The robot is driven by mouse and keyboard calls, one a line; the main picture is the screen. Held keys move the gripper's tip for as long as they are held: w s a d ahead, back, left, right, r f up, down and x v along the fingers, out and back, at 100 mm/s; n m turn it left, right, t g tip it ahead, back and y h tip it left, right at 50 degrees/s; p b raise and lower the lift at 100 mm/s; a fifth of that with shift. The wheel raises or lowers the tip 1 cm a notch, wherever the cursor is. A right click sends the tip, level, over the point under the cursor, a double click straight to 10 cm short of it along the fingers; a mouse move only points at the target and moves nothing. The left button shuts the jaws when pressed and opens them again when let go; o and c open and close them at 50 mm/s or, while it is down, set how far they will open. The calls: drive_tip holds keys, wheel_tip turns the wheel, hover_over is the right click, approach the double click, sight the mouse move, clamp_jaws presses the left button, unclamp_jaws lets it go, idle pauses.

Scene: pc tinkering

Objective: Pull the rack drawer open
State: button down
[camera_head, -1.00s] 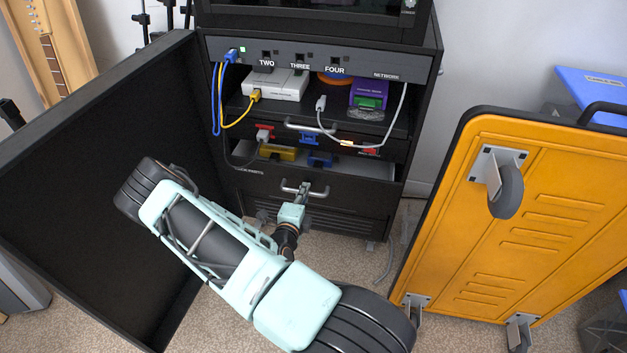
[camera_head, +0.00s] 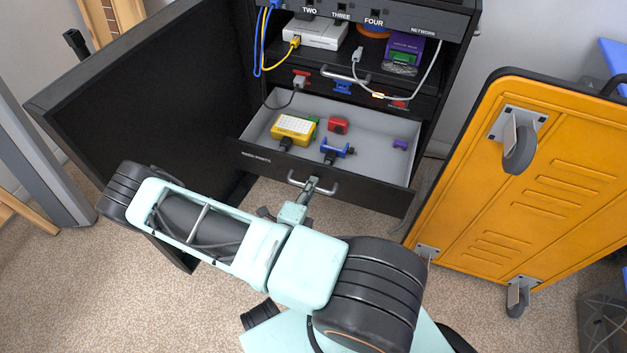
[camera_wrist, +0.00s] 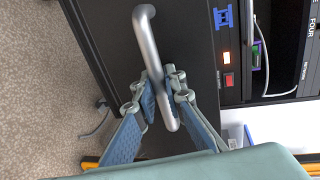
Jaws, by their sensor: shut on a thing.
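The rack drawer (camera_head: 375,180) is pulled well out of the black rack in the head view, with its grey inside showing. Its metal bar handle (camera_head: 327,188) is on the black front and also shows in the wrist view (camera_wrist: 147,45). My gripper (camera_head: 309,186) is shut on the handle, near one end of the bar. In the wrist view my gripper's fingers (camera_wrist: 162,95) close around the bar from both sides. In the drawer lie a yellow device (camera_head: 293,129), a red block (camera_head: 338,125), a blue part (camera_head: 337,150) and a small purple piece (camera_head: 400,144).
The black rack door (camera_head: 150,90) stands open on the left. An orange wheeled cart (camera_head: 530,180) stands close on the right. A shelf above the drawer holds a white box (camera_head: 315,35) and cables, with another bar handle (camera_head: 345,76) below it. Carpet (camera_head: 60,280) is clear at lower left.

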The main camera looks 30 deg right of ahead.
drive_tip(key=c, duration=2.3)
unclamp_jaws()
drive_tip(key=shift+w, duration=0.1)
drive_tip(key=shift+o, duration=0.2)
drive_tip(key=o, duration=1.2)
wheel_tip(320, 180, up, 10)
drive_tip(key=shift+d+f, duration=0.15)
drive_tip(key=shift+r, duration=0.3)
drive_tip(key=c, duration=1.2)
drive_tip(key=shift+f, duration=0.1)
